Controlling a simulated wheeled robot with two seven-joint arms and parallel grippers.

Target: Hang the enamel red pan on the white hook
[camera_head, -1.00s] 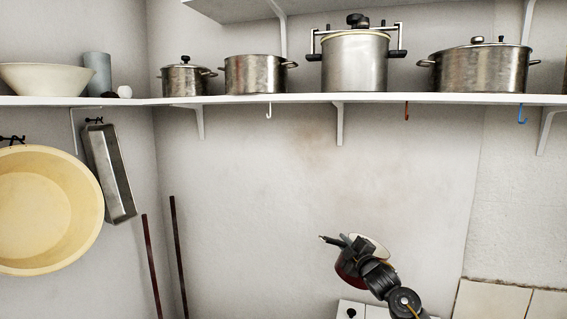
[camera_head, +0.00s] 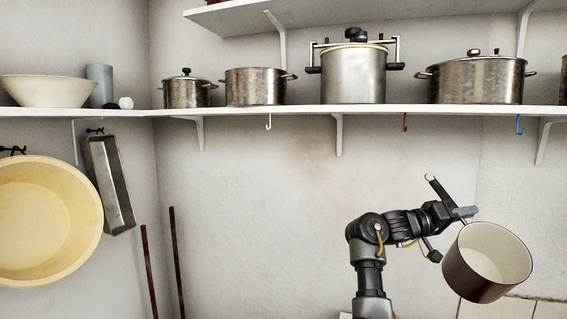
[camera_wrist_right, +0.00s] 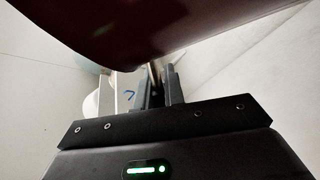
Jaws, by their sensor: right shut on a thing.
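The enamel red pan (camera_head: 485,265), dark red outside and white inside, is in the air at the lower right of the head view, tilted with its mouth partly showing. Its handle (camera_head: 436,187) points up and left and ends in a loop. My right gripper (camera_head: 457,217) is shut on the handle close to the pan body. In the wrist view the pan's dark red side (camera_wrist_right: 190,22) fills the top, just beyond the fingers (camera_wrist_right: 160,88). The white hook (camera_head: 268,122) hangs empty under the shelf, well up and left of the pan. My left gripper is not in view.
A red-brown hook (camera_head: 405,122) and a blue hook (camera_head: 519,125) hang under the same shelf (camera_head: 370,109). A bracket (camera_head: 339,135) stands between the white and red-brown hooks. Several pots stand on the shelf. The wall below the white hook is clear.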

